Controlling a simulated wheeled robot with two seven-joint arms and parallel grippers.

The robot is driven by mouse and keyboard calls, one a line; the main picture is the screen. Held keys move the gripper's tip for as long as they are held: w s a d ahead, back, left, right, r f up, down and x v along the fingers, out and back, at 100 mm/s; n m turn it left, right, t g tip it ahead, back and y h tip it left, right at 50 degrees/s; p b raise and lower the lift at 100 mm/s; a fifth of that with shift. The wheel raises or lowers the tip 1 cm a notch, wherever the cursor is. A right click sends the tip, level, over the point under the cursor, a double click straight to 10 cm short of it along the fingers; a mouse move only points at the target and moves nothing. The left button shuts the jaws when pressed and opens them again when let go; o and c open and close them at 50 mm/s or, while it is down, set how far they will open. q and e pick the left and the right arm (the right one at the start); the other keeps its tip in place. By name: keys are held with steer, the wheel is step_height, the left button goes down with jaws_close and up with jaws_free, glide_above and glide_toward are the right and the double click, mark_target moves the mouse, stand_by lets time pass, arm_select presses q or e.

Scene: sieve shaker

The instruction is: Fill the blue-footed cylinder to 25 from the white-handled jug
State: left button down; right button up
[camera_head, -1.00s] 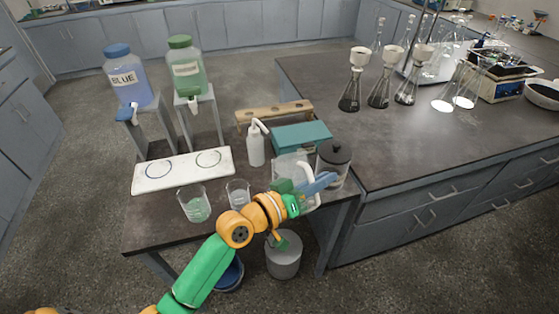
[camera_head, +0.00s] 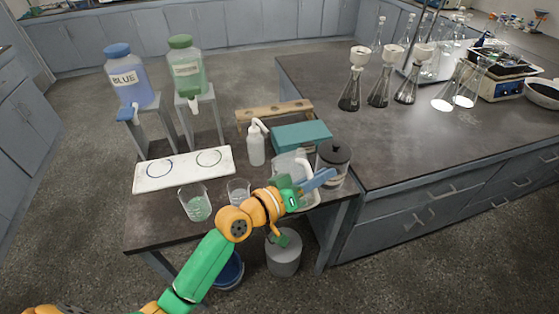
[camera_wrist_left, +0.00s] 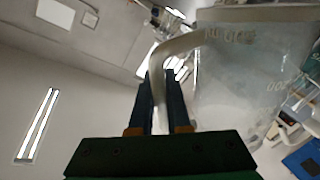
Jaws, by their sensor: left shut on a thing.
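The clear jug with a white handle (camera_head: 285,164) is at the right end of the small dark table, partly hidden behind my left gripper (camera_head: 317,180). In the left wrist view its pale handle (camera_wrist_left: 158,88) passes between the two dark fingers of my left gripper (camera_wrist_left: 160,82), which is shut on it. The jug's cloudy clear body (camera_wrist_left: 245,85) fills the right of that view, with faint marks on its wall. I cannot tell whether the jug touches the table. I cannot make out a blue-footed cylinder. My right gripper is not in view.
Two beakers (camera_head: 195,205) (camera_head: 238,191) stand near the table's front edge. A white board with two rings (camera_head: 183,170), a wash bottle (camera_head: 256,148), a teal box (camera_head: 301,136) and a black-lidded jar (camera_head: 333,164) crowd the table. A grey bin (camera_head: 284,258) stands below.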

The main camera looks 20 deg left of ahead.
arm_select(q)
steer(key=shift+w+a+r+n+p, duration=0.15)
steer(key=shift+r+n+p, duration=0.1)
steer(key=shift+r+p, duration=0.1)
steer(key=shift+w+a+r+n+p, duration=0.15)
steer(key=shift+r+n+p, duration=0.1)
steer(key=shift+r+p, duration=0.1)
stand_by(3.3)
